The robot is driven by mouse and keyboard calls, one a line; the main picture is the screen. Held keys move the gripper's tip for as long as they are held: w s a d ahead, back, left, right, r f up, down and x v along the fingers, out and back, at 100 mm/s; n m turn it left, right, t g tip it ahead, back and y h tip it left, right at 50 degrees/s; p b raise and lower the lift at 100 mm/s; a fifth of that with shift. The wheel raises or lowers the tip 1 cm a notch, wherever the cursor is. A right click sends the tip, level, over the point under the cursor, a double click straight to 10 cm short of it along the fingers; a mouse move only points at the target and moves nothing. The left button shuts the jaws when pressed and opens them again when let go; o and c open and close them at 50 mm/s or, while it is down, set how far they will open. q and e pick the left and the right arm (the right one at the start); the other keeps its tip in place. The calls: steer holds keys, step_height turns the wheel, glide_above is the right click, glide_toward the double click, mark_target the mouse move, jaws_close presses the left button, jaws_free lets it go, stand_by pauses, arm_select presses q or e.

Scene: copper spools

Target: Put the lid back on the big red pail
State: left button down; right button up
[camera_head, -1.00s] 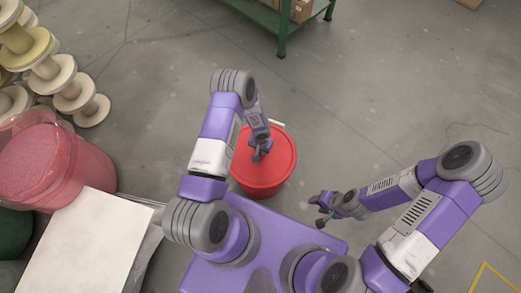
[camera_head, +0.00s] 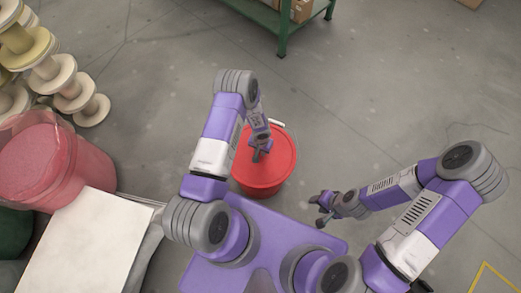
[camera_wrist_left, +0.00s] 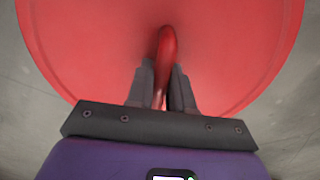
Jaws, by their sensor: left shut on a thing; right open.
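The big red pail (camera_head: 262,189) stands on the floor just in front of my base, in the head view. A round red lid (camera_head: 280,150) covers its top; I cannot tell whether it is fully seated or slightly above the rim. My left gripper (camera_head: 257,156) is over the lid, shut on its red handle. In the left wrist view the handle (camera_wrist_left: 166,45) stands between the two fingers, with the lid (camera_wrist_left: 90,45) spread out behind. My right gripper (camera_head: 319,208) is open and empty, to the right of the pail and apart from it.
A pink tub (camera_head: 88,165) and a pale board (camera_head: 80,250) are at the left, below stacked spools (camera_head: 75,90).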

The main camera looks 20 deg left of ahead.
arm_select(q)
steer(key=shift+c, duration=2.3)
jaws_free()
steer(key=shift+r+p, duration=2.25)
steer(key=shift+r, duration=1.2)
steer(key=shift+c, duration=0.2)
jaws_close()
steer(key=shift+f, duration=0.1)
